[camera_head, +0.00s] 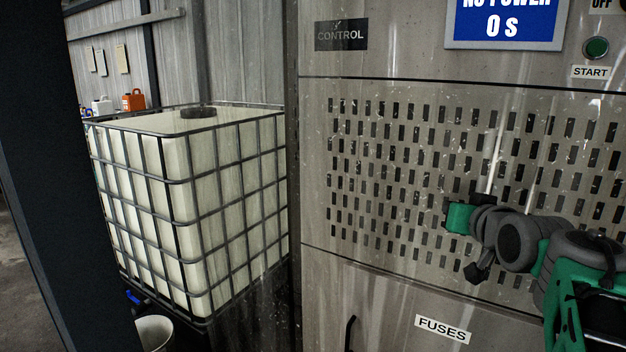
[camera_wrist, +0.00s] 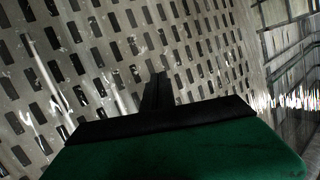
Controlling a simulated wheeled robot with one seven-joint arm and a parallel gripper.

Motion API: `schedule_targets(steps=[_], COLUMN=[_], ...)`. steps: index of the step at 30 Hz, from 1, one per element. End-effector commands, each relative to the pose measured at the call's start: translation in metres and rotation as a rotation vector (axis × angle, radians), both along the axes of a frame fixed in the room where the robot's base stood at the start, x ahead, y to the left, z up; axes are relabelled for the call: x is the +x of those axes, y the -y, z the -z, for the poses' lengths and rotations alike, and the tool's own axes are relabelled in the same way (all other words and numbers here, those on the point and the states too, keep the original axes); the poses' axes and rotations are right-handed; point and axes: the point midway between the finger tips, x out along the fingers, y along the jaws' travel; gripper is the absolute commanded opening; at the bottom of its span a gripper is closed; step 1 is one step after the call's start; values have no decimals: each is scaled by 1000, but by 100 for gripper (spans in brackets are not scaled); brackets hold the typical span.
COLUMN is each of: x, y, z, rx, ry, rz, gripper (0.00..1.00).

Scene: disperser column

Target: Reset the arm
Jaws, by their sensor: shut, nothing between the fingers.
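My arm, green and grey, is folded at the right of the head view in front of the cabinet's perforated panel (camera_head: 400,150). My gripper (camera_head: 477,272) is at the arm's left end, pointing down and left, small and dark in the head view. In the wrist view my gripper (camera_wrist: 158,85) shows as dark fingers close together, with nothing between them. The perforated panel (camera_wrist: 90,60) fills much of the wrist view behind the fingers. I cannot tell the exact gap between fingers and panel.
A white caged tank (camera_head: 190,200) stands left of the cabinet. A dark post (camera_head: 60,180) rises at the far left. The cabinet carries a blue display (camera_head: 507,25), a green start button (camera_head: 597,47) and a fuses door (camera_head: 400,310) with a dark handle. A pale bucket (camera_head: 155,332) sits low.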

Motion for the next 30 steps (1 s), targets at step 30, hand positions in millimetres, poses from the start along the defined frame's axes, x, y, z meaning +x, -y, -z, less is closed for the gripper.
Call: schedule_targets(steps=[30], x=[-215], y=[-161], z=[297], rx=[-80], ry=[-1026], rz=[-188], gripper=[0])
